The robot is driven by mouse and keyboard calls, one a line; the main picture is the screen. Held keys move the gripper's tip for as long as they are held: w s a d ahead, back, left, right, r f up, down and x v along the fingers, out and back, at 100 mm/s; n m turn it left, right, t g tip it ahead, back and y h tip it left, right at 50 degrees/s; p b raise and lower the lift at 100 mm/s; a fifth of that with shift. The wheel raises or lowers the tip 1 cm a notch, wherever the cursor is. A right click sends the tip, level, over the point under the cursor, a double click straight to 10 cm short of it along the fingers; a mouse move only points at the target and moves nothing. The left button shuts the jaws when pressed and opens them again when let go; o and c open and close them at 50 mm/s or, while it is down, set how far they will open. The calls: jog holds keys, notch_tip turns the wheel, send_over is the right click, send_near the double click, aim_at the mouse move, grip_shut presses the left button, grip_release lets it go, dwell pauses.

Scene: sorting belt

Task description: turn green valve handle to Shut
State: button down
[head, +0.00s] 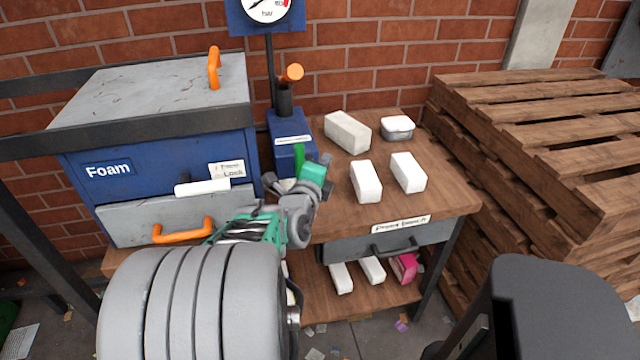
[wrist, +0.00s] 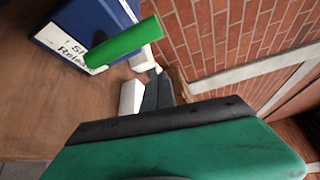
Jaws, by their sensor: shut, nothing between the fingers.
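The green valve handle (wrist: 125,42) is a bar on a blue box (wrist: 90,15) in the wrist view. Its lower left end lies over a white label (wrist: 62,42) with partly hidden words, "S…" and "Relea…". In the head view the handle (head: 299,156) stands roughly upright on the front of the blue box (head: 284,125), just behind my gripper. My gripper (head: 326,160) is in front of the box, near the handle's right side. Its dark fingers (wrist: 158,88) are shut and empty in the wrist view, apart from the handle. The arm hides the box's lower front.
White blocks (head: 366,181) and a small lidded container (head: 397,128) stand on the wooden bench (head: 440,190) to the right. A blue Foam cabinet (head: 150,150) with orange handles is on the left. A gauge (head: 266,10) rises behind. Pallets (head: 540,150) are stacked at right.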

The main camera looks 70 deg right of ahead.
jog(key=a+b, duration=0.1)
jog(key=a, duration=0.8)
jog(key=shift+w, duration=0.25)
jog(key=w+a+f+n+t+y+p, duration=0.1)
jog(key=w+a+n+t+y+p, duration=0.2)
jog(key=w+n, duration=0.4)
jog(key=w+a+f+n+t+y+p, duration=0.1)
jog(key=w+a+n+y+p, duration=0.2)
jog(key=w+a+n+p, duration=0.45)
jog(key=w+a+r+n+t+y, duration=0.1)
jog(key=w+a+n+y, duration=0.5)
jog(key=w+a, duration=0.4)
jog(key=s+a+r+n+y+p, duration=0.1)
jog(key=a+r+n+y, duration=0.1)
jog(key=a+n, duration=0.7)
jog(key=s+a+r+n+g+y+p, duration=0.1)
jog(key=a+r+n+y+p, duration=0.1)
jog(key=a+n, duration=0.7)
jog(key=a+r, duration=0.1)
jog(key=a, duration=0.3)
jog(key=shift+s+g+y, duration=0.3)
jog(key=shift+s+y, duration=0.1)
